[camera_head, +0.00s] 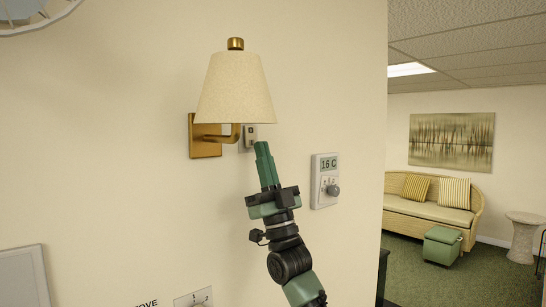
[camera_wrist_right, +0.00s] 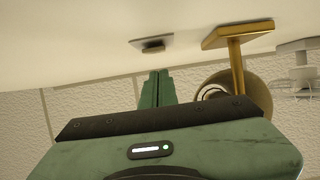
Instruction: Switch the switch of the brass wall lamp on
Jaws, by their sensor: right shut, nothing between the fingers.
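The brass wall lamp (camera_head: 235,88) has a cream cone shade and a square brass wall plate; its shade shows no clear glow. Its brass arm also shows in the right wrist view (camera_wrist_right: 238,62). A small grey wall switch (camera_head: 250,132) sits just right of the lamp's arm, partly hidden below the shade. The switch plate with its protruding rocker also shows in the wrist view (camera_wrist_right: 152,43). My right gripper (camera_head: 262,147) is shut and empty, its green fingertips just below the switch. In the wrist view the fingertips (camera_wrist_right: 156,73) appear apart from the switch. My left gripper is out of view.
A thermostat (camera_head: 325,180) reading 16 C, with a knob, is on the wall right of my gripper. A dial plate (camera_head: 194,299) is low on the wall. The wall ends at right, opening onto a room with a wicker sofa (camera_head: 428,208).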

